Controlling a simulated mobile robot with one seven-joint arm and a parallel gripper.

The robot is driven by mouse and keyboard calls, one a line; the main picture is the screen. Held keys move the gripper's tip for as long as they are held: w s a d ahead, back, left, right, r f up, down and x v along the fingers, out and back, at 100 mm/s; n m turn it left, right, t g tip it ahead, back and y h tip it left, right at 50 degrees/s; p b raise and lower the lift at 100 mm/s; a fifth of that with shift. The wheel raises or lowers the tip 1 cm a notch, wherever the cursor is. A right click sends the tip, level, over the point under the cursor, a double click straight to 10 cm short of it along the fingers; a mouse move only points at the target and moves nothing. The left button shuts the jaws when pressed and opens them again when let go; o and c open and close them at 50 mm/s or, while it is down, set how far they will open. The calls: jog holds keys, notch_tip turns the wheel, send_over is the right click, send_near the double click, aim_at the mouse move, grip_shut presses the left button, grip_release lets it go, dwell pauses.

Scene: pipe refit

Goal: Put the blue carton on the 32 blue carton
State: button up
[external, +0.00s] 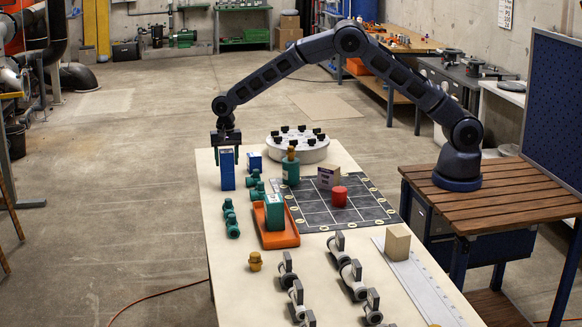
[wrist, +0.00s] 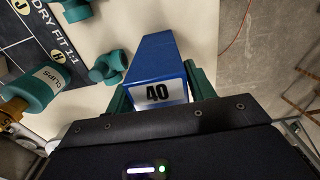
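A tall blue carton (external: 227,172) stands upright near the left end of the table. Its top bears a white label with 40 in the wrist view (wrist: 158,72). My gripper (external: 226,155) is directly above it, pointing down, with one green finger on each side of the carton's top. The fingers look spread wide, with a thin gap beside the carton in the external view; contact is hard to judge. In the wrist view the fingers (wrist: 160,92) flank the carton.
Green pipe fittings (external: 231,220) lie close by. A teal carton (external: 274,212) stands in an orange tray (external: 283,240). A dark grid mat (external: 318,215) carries a red cylinder (external: 339,197). A round white stand (external: 297,148) is at the back. The table's left edge is near.

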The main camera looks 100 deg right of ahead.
jog(key=shift+o, duration=1.1)
